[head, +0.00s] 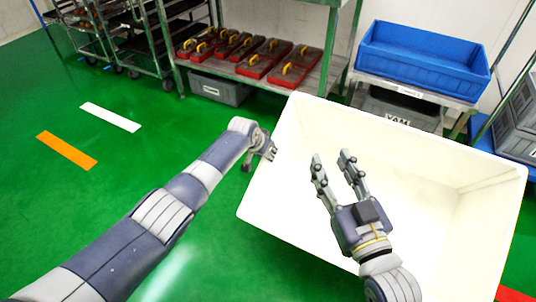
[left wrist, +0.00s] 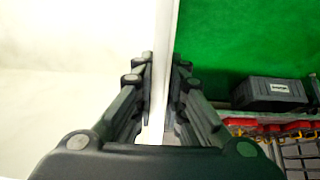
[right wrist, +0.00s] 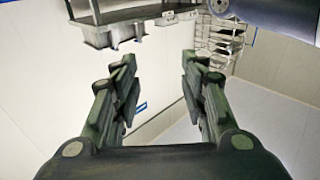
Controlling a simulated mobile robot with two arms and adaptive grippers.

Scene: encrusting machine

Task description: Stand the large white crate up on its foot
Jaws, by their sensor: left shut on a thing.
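The large white crate (head: 440,245) fills the right half of the head view, its open side facing me and its pale inside showing. Whether it is tilted, and its foot, I cannot tell. My left gripper (head: 271,150) is at the crate's left edge. In the left wrist view its fingers (left wrist: 160,75) are shut on the crate's thin white wall (left wrist: 163,60), one finger on each side. My right gripper (head: 333,162) is open and empty, seen in front of the crate's inside. In the right wrist view nothing is between its fingers (right wrist: 158,75).
A blue bin (head: 425,65) stands on a metal table behind the crate. A metal rack holds red trays with yellow handles (head: 278,62). Grey bins (head: 515,115) are at the far right. Green floor (head: 80,210) is clear at the left.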

